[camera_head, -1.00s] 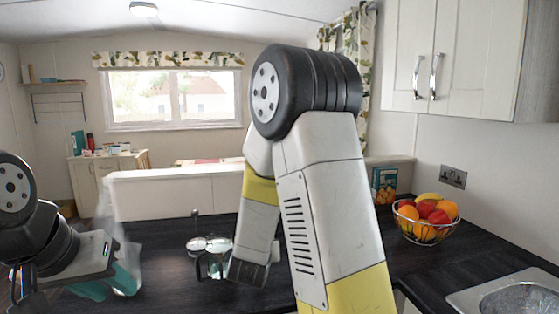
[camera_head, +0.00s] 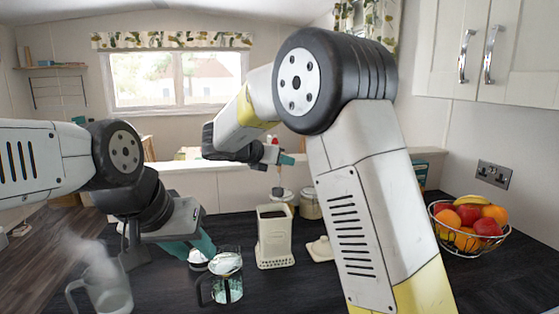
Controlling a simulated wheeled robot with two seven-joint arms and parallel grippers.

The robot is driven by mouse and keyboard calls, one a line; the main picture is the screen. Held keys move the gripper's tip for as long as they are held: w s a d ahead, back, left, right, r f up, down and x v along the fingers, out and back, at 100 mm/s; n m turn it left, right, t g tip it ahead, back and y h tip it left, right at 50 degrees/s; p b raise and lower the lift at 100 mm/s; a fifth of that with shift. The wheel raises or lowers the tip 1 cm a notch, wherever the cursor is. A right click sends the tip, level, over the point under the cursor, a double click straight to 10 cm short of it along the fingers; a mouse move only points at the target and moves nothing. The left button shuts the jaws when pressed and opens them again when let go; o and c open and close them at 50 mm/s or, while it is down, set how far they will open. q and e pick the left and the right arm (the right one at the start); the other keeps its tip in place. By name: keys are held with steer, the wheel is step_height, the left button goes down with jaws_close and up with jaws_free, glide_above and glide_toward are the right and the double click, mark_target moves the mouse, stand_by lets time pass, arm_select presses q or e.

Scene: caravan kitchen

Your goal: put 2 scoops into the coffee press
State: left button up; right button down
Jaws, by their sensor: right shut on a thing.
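The coffee press (camera_head: 234,289) is a glass beaker with a dark handle, upright on the dark worktop. A round whitish piece shows at its top. My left gripper (camera_head: 203,244), with teal fingers, is just behind and left of the press, by a small whitish round piece (camera_head: 198,263); I cannot tell if it grips it. My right gripper (camera_head: 283,158) is raised above and behind the press, shut on a thin scoop (camera_head: 278,190) that hangs down. The scoop's bowl is small and its contents cannot be seen. Below it stands a cream open-topped canister (camera_head: 274,240).
A steaming glass jug (camera_head: 110,292) stands at the front left. A cream lid (camera_head: 321,249) lies right of the canister, and a pale jar (camera_head: 310,205) stands behind. A fruit basket (camera_head: 470,224) is at the right. The worktop in front of the canister is clear.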

mark_target(274, 192)
steer(key=shift+s+a+f, duration=0.1)
steer(key=shift+a+f, duration=0.1)
steer(key=shift+f, duration=1.5)
steer(key=shift+s+a+f, duration=0.1)
steer(key=shift+a+f, duration=0.15)
steer(key=shift+f, duration=1.4)
steer(key=shift+a+f, duration=0.2)
steer(key=shift+f, duration=1.5)
steer(key=shift+r, duration=0.1)
steer(key=shift+r, duration=4.7)
